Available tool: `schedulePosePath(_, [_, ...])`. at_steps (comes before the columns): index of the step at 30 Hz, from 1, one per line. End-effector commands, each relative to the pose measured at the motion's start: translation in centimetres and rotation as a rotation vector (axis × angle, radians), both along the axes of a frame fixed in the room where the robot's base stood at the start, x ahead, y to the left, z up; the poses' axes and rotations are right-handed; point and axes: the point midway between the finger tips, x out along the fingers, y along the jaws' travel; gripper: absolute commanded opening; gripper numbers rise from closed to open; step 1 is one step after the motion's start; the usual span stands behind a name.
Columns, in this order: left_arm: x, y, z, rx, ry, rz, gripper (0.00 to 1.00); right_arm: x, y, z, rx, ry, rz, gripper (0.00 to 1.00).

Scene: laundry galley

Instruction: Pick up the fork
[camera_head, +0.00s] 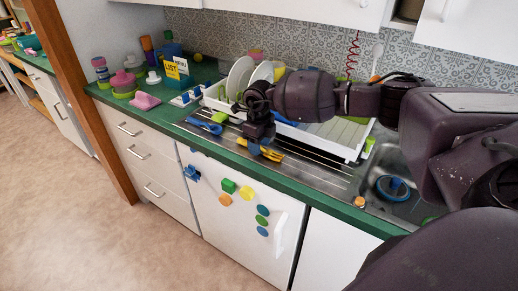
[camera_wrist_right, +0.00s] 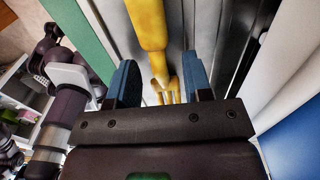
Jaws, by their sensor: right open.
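The yellow fork (camera_head: 272,155) lies on the metal drainboard in front of the white dish rack, partly hidden in the head view by my right gripper (camera_head: 257,148). In the right wrist view the fork's thick yellow handle (camera_wrist_right: 149,25) runs to the top edge, and its neck and tines sit between the two blue fingers of my right gripper (camera_wrist_right: 160,82). The fingers are open, one on each side of the fork, with gaps visible. The tine ends are partly hidden by the gripper body. My left gripper does not show.
A white dish rack (camera_head: 352,153) with plates stands close behind the fork. A blue utensil (camera_head: 205,126) lies to the left. A sink with a blue round item (camera_head: 392,187) is at right. The green counter edge (camera_head: 325,196) runs along the front.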

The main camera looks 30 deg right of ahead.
Motion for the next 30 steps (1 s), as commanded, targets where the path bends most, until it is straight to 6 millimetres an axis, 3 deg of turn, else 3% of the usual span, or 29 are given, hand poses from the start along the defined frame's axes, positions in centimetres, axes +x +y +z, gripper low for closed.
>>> schedulePosePath(2, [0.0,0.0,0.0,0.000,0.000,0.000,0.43,0.0,0.0,0.1,0.000,0.000,0.000,0.46])
schedulePosePath(11, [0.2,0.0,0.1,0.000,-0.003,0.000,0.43,0.0,0.0,0.1,0.000,0.000,-0.001,0.00])
schedulePosePath(23, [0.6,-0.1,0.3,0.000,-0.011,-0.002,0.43,0.1,-0.1,0.9,0.000,-0.002,-0.001,0.00])
schedulePosePath(30, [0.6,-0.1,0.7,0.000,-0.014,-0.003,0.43,0.1,-0.1,5.2,0.000,-0.007,-0.001,0.00])
